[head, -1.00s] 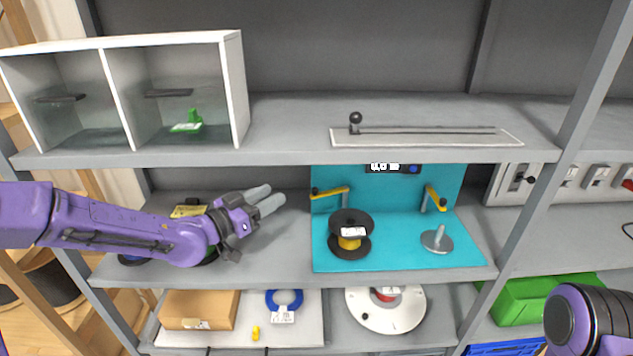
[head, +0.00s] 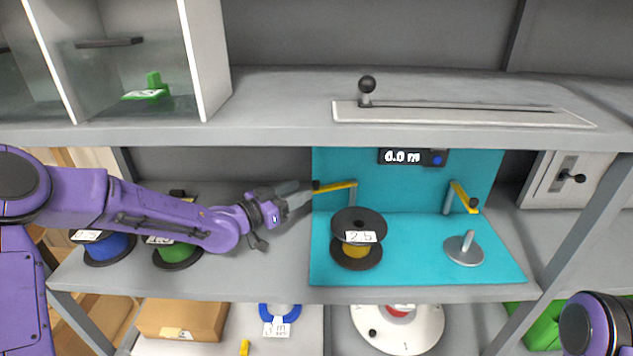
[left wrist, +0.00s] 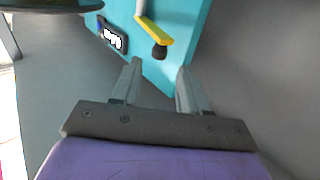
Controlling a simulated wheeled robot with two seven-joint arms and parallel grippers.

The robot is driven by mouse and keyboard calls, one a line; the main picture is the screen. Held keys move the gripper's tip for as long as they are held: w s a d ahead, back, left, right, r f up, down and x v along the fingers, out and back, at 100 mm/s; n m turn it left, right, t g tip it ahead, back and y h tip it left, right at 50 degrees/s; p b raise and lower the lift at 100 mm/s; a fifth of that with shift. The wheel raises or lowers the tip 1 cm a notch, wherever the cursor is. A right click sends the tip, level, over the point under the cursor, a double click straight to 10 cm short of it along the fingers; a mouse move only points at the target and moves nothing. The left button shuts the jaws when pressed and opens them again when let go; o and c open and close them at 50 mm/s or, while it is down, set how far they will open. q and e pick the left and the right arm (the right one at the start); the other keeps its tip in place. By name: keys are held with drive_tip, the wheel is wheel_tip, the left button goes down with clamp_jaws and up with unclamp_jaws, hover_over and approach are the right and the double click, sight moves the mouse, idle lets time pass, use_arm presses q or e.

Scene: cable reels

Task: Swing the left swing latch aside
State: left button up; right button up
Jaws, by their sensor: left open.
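The left swing latch (head: 337,187) is a yellow bar with a black knob at its left end, on a grey post at the left of the teal board. It also shows in the left wrist view (left wrist: 153,32), with its knob ahead of my fingertips and roughly between their lines. My left gripper (head: 310,190) is open and empty, its fingertips close to the knob; whether they touch it in the head view I cannot tell. The left wrist view shows both fingers apart (left wrist: 157,75). My right gripper is out of view.
A black reel with yellow core (head: 357,252) stands on the teal board below the latch. To the right are a second yellow latch (head: 464,197) and a bare metal spindle (head: 464,248). A display (head: 411,157) hangs above. Blue (head: 103,247) and green (head: 177,252) reels stand under my left arm.

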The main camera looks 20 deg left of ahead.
sight(315, 181)
use_arm(q)
drive_tip(key=p+x, duration=0.1)
drive_tip(key=x, duration=0.5)
drive_tip(key=shift+w+d+p, duration=0.25)
drive_tip(key=shift+p, duration=0.05)
drive_tip(key=shift+s, duration=0.1)
clamp_jaws()
drive_tip(key=shift+a, duration=0.15)
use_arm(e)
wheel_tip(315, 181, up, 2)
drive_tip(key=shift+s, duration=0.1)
